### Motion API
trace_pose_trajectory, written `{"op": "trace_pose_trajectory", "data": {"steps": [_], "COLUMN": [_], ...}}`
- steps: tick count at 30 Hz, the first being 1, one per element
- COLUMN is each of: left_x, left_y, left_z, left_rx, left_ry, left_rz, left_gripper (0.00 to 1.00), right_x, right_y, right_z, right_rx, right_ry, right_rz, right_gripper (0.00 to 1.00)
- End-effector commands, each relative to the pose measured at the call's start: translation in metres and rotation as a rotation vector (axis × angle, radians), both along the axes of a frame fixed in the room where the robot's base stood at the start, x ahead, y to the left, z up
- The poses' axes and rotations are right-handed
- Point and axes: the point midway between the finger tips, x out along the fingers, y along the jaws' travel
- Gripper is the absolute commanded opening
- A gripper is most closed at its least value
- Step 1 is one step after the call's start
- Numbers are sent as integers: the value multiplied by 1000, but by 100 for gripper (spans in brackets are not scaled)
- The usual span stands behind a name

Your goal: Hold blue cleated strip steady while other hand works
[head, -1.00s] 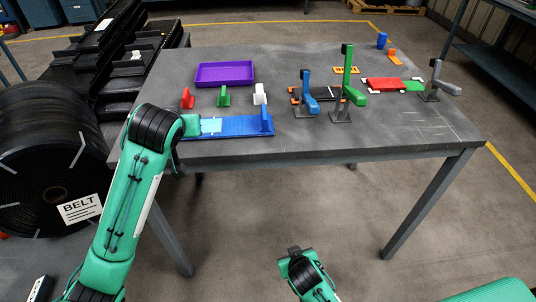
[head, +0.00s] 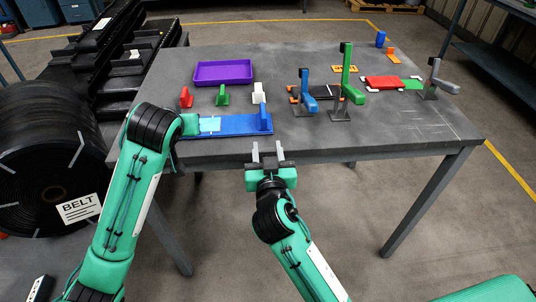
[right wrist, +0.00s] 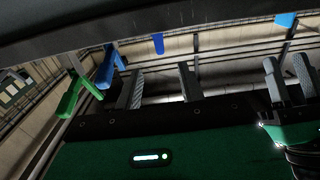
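The blue cleated strip (head: 237,125) lies along the table's near edge, with an upright blue cleat (head: 265,116) near its right end and a light blue patch (head: 210,125) toward its left. My left gripper (head: 192,125) is at the strip's left end; its fingertips are hard to make out in the head view. Two grey fingers (right wrist: 288,80) show at the right of the right wrist view, but their grip is unclear. My right gripper (head: 268,153) is open and empty, just in front of the table edge near the strip's right end. Its fingers (right wrist: 163,85) stand apart in the right wrist view.
A purple tray (head: 224,73) stands behind red (head: 186,98), green (head: 222,96) and white (head: 258,94) pieces. Blue (head: 306,95) and green (head: 348,90) lever clamps stand right of the strip. A red plate (head: 383,83) and grey lever (head: 438,82) are farther right. The right front tabletop is clear.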

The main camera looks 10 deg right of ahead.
Motion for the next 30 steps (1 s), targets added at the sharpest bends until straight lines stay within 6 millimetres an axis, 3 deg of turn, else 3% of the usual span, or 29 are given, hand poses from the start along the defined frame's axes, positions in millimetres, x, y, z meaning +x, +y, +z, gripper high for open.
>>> {"op": "trace_pose_trajectory", "data": {"steps": [18, 24, 30], "left_x": [0, 0, 0], "left_y": [0, 0, 0], "left_z": [0, 0, 0], "left_rx": [0, 0, 0], "left_ry": [0, 0, 0], "left_rz": [0, 0, 0], "left_gripper": [36, 36, 36], "right_x": [104, 122, 126], "right_y": [-14, -15, -16], "right_z": [0, -1, -1], "right_rx": [-4, -2, -1], "right_ry": [1, 2, 3], "right_rz": [-2, -2, -1], "right_gripper": [40, 40, 40]}}
